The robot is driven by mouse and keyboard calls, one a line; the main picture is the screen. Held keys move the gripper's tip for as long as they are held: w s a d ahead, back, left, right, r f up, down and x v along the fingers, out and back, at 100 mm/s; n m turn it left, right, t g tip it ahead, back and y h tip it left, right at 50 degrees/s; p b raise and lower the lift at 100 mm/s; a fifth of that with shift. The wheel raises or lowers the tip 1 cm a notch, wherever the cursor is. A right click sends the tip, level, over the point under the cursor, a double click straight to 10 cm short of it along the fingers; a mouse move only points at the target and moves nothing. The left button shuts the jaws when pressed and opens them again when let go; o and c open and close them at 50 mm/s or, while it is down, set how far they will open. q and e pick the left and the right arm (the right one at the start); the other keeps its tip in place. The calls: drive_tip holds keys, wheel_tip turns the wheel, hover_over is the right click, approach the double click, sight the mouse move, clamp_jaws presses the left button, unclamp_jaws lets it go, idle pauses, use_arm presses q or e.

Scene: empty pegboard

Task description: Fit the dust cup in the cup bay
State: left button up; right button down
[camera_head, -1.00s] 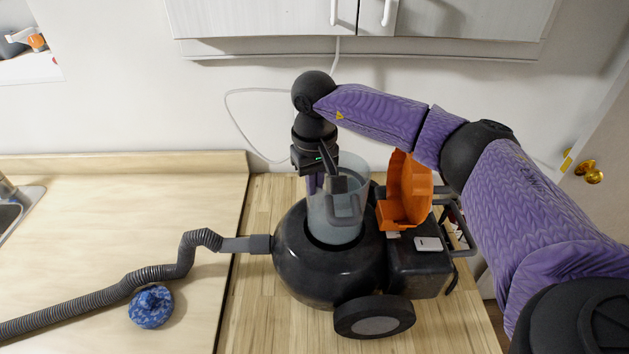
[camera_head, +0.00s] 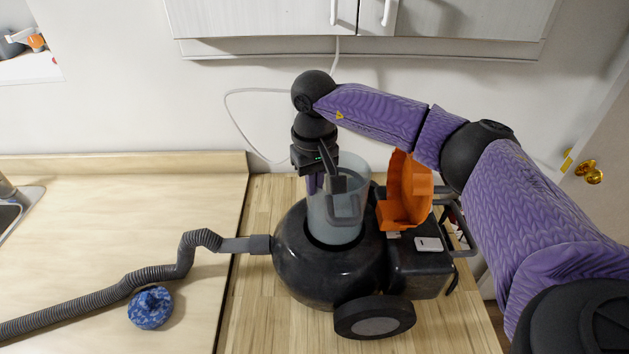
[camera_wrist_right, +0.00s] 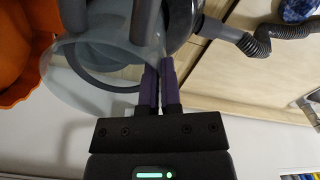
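The dust cup (camera_head: 354,184) is a clear, bluish cup with a dark grey handle (camera_head: 343,207). Its lower part is inside the round dark opening, the cup bay (camera_head: 318,240), on top of the black vacuum body (camera_head: 298,269). Its upper part stands above the opening; I cannot tell whether it is fully seated. My right gripper (camera_head: 315,187) points down at the cup's left rear rim. In the right wrist view its purple fingers (camera_wrist_right: 160,82) are nearly together, pinching the cup's thin wall (camera_wrist_right: 85,92). My left gripper is out of view.
An orange part (camera_head: 406,195) stands upright on the vacuum's rear, close right of the cup. A grey hose (camera_head: 150,272) runs left across the counter past a blue patterned object (camera_head: 151,307). Cabinets (camera_head: 265,20) hang above; the left counter is mostly clear.

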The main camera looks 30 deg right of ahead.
sight(315, 200)
drive_tip(key=shift+f+b, duration=2.65)
drive_tip(key=shift+f, duration=0.6)
drive_tip(key=shift+f+b, duration=2.6)
drive_tip(key=shift+f, duration=0.65)
drive_tip(key=c, duration=1.3)
unclamp_jaws()
drive_tip(key=o, duration=0.6)
drive_tip(key=shift+c, duration=0.2)
wheel_tip(315, 200, up, 10)
drive_tip(key=shift+f, duration=0.2)
drive_tip(key=shift+r, duration=0.15)
